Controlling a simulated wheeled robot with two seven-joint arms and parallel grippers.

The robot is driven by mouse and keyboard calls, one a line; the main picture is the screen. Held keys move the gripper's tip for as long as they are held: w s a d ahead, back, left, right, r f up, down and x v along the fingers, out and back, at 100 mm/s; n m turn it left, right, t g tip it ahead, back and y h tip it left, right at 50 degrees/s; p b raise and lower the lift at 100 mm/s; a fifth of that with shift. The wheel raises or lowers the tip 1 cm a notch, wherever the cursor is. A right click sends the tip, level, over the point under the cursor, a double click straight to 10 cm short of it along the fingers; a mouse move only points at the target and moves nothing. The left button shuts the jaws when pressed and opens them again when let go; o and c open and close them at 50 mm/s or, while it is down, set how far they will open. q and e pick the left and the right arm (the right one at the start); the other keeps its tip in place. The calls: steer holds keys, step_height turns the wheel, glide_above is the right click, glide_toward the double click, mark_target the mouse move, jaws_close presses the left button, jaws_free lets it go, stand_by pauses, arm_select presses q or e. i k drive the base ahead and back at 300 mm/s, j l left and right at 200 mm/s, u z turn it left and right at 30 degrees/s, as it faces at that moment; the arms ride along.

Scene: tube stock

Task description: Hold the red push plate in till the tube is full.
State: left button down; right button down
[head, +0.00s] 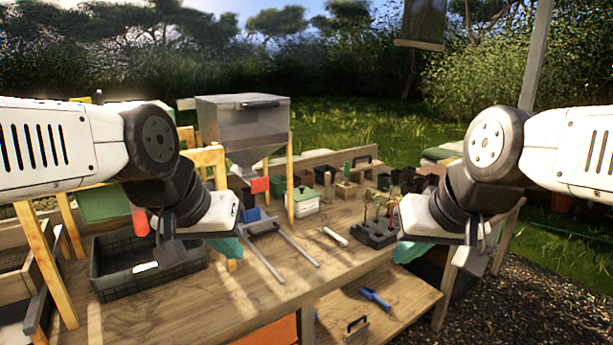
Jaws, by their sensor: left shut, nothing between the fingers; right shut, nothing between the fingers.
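The red push plate (260,186) sits at the foot of the grey hopper (243,125), under its funnel. A small blue part (252,214) shows below it, above a dark frame with two rails (283,245). I cannot tell for sure which thing is the tube; a short white cylinder (334,236) lies on the table to the right of the rails. My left gripper (230,249) is shut and empty, left of the rails and apart from the plate. My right gripper (406,252) is shut and empty, near the table's right side, far from the plate.
A black crate (112,285) stands at the left of the wooden table (225,300). A green-lidded white box (303,202) is right of the hopper. A dark tray of seedlings (375,236) stands by my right gripper. A blue trowel (374,298) lies on a lower shelf.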

mark_target(258, 184)
steer(key=j+z, duration=0.35)
steer(key=k+j+z, duration=0.1)
steer(key=z, duration=0.25)
steer(key=k+j+z, duration=0.1)
steer(key=j+z, duration=0.25)
steer(key=l, duration=0.1)
